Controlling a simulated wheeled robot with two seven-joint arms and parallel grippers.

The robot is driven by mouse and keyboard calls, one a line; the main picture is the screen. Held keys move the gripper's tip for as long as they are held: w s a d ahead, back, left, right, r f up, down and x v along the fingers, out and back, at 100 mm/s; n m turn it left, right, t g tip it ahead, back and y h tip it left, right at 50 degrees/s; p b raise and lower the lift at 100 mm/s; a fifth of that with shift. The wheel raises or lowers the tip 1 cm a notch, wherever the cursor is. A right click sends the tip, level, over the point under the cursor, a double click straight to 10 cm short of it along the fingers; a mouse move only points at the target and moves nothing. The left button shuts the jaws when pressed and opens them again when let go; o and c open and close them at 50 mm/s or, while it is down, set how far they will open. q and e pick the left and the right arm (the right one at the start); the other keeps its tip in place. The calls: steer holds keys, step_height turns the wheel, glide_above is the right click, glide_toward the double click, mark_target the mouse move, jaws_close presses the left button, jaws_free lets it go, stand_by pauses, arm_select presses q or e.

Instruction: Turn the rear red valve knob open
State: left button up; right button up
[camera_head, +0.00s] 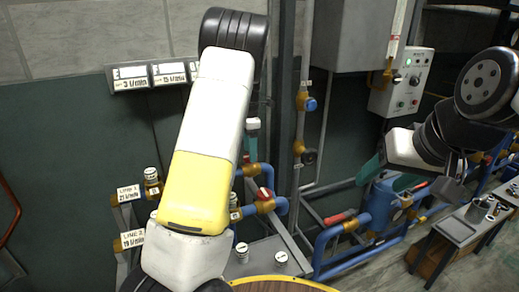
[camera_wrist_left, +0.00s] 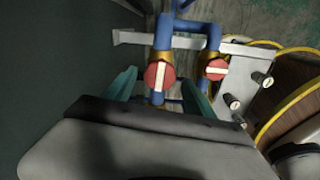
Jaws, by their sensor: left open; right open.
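Two red valve knobs with white stripes sit on brass valves of blue pipes. In the left wrist view the rear knob (camera_wrist_left: 160,75), on the wall side, lies between the teal fingers of my left gripper (camera_wrist_left: 157,92), which is open; contact cannot be told. The front knob (camera_wrist_left: 216,69) is just right of the fingers. In the head view the front knob (camera_head: 264,194) shows beside my left arm, and a little of the rear knob (camera_head: 246,158) shows above it. My left gripper (camera_head: 251,140) is mostly hidden there. My right gripper (camera_head: 390,176) is open and empty at the right.
A grey control box (camera_head: 402,82) hangs on the wall. Blue pipes with a red lever (camera_head: 338,218) run below my right gripper. A grey bench (camera_head: 460,231) stands at the right. Labelled valves (camera_head: 130,193) are at the left, and a round wooden top (camera_head: 275,286) is at the bottom.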

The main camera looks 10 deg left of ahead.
arm_select(q)
steer(key=shift+r, duration=2.8)
